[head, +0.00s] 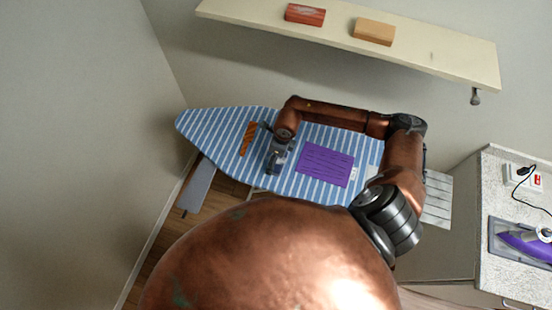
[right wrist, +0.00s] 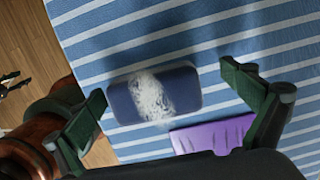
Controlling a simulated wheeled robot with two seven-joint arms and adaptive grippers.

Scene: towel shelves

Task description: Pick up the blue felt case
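The blue felt case (right wrist: 184,88) is a dark blue rounded block with a white fuzzy patch across its middle. It lies on the striped ironing board (right wrist: 195,42) in the right wrist view. My right gripper (right wrist: 165,86) is open, with one green finger on each side of the case and visible gaps between. In the head view my right gripper (head: 277,158) is over the left-middle part of the board, and the case is hidden or cannot be told apart there. My left gripper is not in view.
A purple folded cloth (head: 325,164) lies right of the gripper, and an orange striped item (head: 248,138) lies left. A wall shelf (head: 440,58) holds a red block (head: 305,14) and a tan block (head: 374,32). A purple iron (head: 528,243) stands on the right counter.

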